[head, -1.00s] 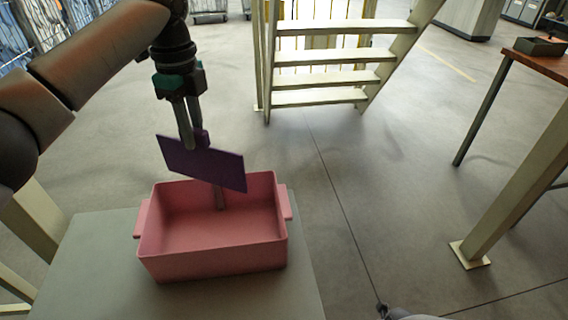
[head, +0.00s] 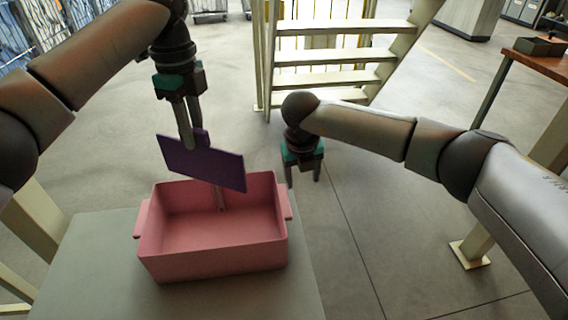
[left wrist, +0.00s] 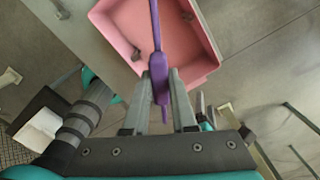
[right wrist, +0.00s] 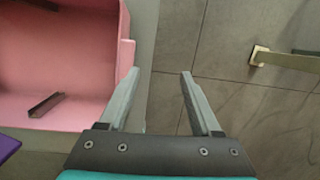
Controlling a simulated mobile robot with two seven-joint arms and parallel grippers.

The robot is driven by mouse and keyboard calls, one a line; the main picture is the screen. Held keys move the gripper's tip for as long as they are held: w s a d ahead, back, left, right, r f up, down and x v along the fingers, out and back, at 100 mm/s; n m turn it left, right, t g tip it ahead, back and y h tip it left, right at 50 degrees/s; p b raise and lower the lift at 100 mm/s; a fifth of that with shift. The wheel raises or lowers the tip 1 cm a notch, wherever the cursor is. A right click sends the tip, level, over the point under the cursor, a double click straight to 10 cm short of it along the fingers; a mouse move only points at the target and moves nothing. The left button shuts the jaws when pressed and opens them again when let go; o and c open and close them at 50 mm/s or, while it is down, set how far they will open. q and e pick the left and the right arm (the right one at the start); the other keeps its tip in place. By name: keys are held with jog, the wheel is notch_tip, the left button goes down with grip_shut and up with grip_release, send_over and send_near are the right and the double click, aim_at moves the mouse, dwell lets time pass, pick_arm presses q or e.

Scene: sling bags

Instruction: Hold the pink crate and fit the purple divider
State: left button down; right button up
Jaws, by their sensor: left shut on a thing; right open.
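The pink crate (head: 215,258) stands on a grey-green table, open at the top, with a tab handle on each short side. A dark slotted rail shows on its inside; it also shows in the right wrist view of the crate (right wrist: 60,112). The purple divider (head: 200,163) is a flat panel held tilted above the crate's back part. My left gripper (head: 193,140) is shut on the divider's top grip, seen in the left wrist view (left wrist: 160,90). My right gripper (head: 303,178) is open and empty, right of and above the crate's right handle (right wrist: 125,60).
The grey-green table (head: 90,270) has bare room left of the crate. Its right edge lies close beside the crate, with open floor beyond. White steps (head: 330,60) stand behind, and a wooden-topped table (head: 540,60) is at the far right.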

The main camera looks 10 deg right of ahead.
aim_at(284, 199)
jog(key=s+a+r+g+y, duration=0.1)
jog(key=a+r+g, duration=0.2)
jog(key=a+r, duration=0.25)
jog(key=shift+m, duration=0.4)
jog(key=f, duration=0.8)
jog(key=d+f, duration=0.1)
jog(key=f, duration=0.3)
jog(key=shift+s, duration=0.15)
jog(key=shift+c, duration=0.2)
grip_shut()
jog(key=shift+r, duration=0.1)
dwell(0.5)
